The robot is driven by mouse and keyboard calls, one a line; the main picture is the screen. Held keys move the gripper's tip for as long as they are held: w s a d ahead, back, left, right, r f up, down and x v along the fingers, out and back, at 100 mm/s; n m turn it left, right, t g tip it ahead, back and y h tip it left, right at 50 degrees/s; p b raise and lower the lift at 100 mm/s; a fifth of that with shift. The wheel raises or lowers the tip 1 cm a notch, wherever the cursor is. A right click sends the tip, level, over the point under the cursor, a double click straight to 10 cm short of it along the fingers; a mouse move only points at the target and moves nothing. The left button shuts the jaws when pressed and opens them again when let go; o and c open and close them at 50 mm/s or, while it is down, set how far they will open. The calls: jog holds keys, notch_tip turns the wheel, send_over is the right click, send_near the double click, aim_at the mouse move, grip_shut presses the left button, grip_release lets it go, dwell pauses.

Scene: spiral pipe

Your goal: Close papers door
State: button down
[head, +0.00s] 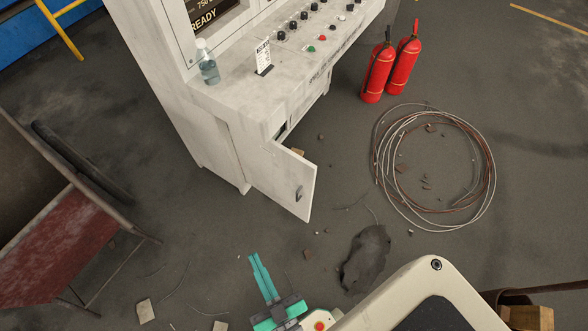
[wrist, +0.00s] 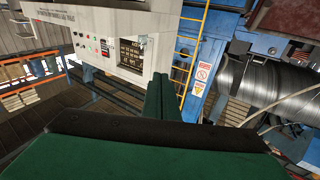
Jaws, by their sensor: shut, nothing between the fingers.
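The papers door (head: 286,182) is a white panel on the lower front of the white control cabinet (head: 205,135). In the head view it stands open, swung outward, with a dark handle (head: 299,193) on its face. My gripper (head: 255,258) has green fingers pressed together and empty. It is low in the head view, below the door and apart from it. In the wrist view the fingers (wrist: 161,94) point toward the cabinet (wrist: 110,42) and a yellow ladder. I cannot make out the door in the wrist view.
Two red fire extinguishers (head: 390,68) and a wire coil (head: 433,165) are on the floor at right. A dark lump (head: 366,258) lies right of my gripper. A red-and-brown cart (head: 45,220) stands at left. Floor between gripper and door is mostly clear, with small debris.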

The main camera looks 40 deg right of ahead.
jog(key=w+d+f+m+g+h, duration=0.3)
jog(key=w+d+f+m+h, duration=0.45)
jog(key=w+d+h, duration=0.4)
jog(key=m+g+h, duration=0.3)
jog(key=m+g, duration=0.2)
jog(key=g, duration=0.5)
send_near(300, 164)
jog(key=x, duration=0.6)
jog(key=shift+d, duration=0.25)
jog(key=shift+w, duration=0.15)
